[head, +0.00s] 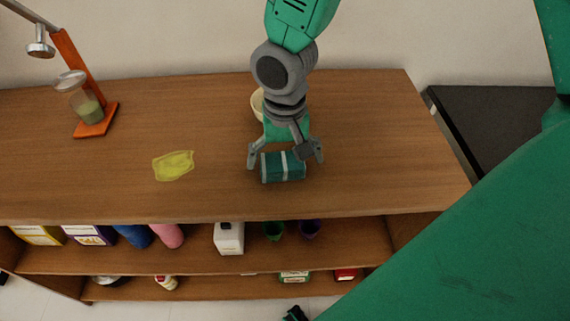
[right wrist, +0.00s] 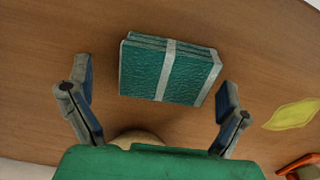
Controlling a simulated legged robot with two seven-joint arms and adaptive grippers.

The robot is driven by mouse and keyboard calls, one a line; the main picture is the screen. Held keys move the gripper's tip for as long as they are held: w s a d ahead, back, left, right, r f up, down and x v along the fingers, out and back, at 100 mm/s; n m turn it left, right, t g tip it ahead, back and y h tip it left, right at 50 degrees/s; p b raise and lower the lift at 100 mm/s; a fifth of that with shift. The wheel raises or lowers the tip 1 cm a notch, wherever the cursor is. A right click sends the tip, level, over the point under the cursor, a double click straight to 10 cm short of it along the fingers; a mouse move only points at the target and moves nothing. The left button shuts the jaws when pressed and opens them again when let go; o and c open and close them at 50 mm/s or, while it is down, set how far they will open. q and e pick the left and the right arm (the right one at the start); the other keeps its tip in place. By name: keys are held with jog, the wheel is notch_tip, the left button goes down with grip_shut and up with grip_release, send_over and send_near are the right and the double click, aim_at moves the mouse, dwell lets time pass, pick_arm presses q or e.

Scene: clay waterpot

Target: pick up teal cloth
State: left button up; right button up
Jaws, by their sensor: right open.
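The teal cloth (head: 283,167) is a folded block with a pale band, lying on the wooden table near its front edge. In the right wrist view the cloth (right wrist: 168,72) lies just beyond and between the fingertips. My right gripper (head: 286,158) is open above and around the cloth's ends, its fingers apart on both sides. In the right wrist view the right gripper (right wrist: 157,98) shows a gap between each finger and the cloth, with no grip on it. My left gripper is not in view.
A yellow cloth (head: 173,165) lies to the left. An orange stand with a glass jar (head: 85,103) is at the far left. A cream bowl (head: 257,102) is partly hidden behind my right gripper. Bottles and boxes fill the shelf (head: 200,259) below.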

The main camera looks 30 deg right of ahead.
aim_at(281, 160)
jog(key=shift+a+f, duration=0.35)
jog(key=shift+f, duration=0.05)
jog(key=shift+a+r, duration=0.15)
jog(key=shift+a, duration=0.4)
jog(key=shift+c, duration=0.4)
jog(key=c, duration=0.6)
jog(key=shift+d, duration=0.3)
jog(key=c, duration=0.4)
jog(key=shift+s+d, duration=0.1)
jog(key=shift+d, duration=0.2)
jog(key=shift+c, duration=0.2)
jog(key=shift+a+r, duration=0.1)
jog(key=shift+r, duration=0.2)
pick_arm(q)
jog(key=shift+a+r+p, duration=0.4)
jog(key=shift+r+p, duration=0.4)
jog(key=shift+p, duration=0.2)
pick_arm(e)
notch_tip(281, 160, up, 9)
jog(key=shift+r, duration=0.1)
